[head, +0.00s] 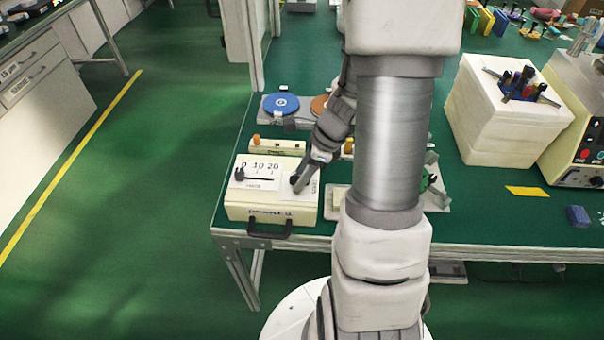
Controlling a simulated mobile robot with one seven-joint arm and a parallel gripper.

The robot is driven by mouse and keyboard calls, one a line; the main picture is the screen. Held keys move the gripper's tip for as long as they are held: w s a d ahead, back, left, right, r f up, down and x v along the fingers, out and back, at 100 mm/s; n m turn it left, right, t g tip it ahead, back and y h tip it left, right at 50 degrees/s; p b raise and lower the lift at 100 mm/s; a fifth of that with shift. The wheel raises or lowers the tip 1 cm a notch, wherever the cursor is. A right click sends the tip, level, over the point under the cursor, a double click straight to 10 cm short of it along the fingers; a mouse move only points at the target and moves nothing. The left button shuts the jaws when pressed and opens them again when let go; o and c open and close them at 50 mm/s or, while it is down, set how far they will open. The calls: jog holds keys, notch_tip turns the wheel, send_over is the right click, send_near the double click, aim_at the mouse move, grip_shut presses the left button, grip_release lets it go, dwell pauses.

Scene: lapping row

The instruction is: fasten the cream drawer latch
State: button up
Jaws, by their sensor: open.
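A cream box (272,213) with a black handle (270,230) and dark lettering on its front stands at the near left corner of the green bench. Its top carries a white plate marked 0 10 20 with a black pointer (260,177), and a second white plate (309,194) at the right with a dark part (296,179) on it. I cannot tell whether this part is the latch. My gripper (303,183) is open, pointing down over the right plate beside the dark part. Whether it touches is unclear, and the fingers partly hide the plate.
Behind the box lie a cream bar (278,146) with an orange knob and a blue disc (281,104). My arm covers the bench's middle. A cream block with coloured knobs (510,120) stands right. The front bench edge is close to the box.

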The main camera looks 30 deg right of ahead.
grip_shut()
jog(key=shift+n, duration=0.3)
jog(key=n, duration=0.1)
jog(key=n+g+p, duration=0.1)
jog(key=n, duration=0.1)
jog(key=shift+w+r+n+y, duration=0.1)
jog(key=shift+w+n+y, duration=0.05)
jog(key=shift+n+y, duration=0.2)
jog(key=n+g+p, duration=0.1)
jog(key=n+g, duration=0.1)
jog(key=n, duration=0.2)
jog(key=shift+w+n, duration=0.15)
jog(key=shift+n, duration=0.1)
jog(key=n+g+p, duration=0.1)
jog(key=n, duration=0.3)
jog(key=shift+w+g, duration=0.1)
jog(key=shift+g, duration=0.3)
jog(key=shift+a+n+g+h+p, duration=0.1)
jog(key=shift+n+g+h+p, duration=0.3)
jog(key=shift+n, duration=0.85)
jog(key=shift+n+g+h+p, duration=0.2)
jog(key=shift+n+h, duration=0.25)
jog(key=shift+n, duration=0.8)
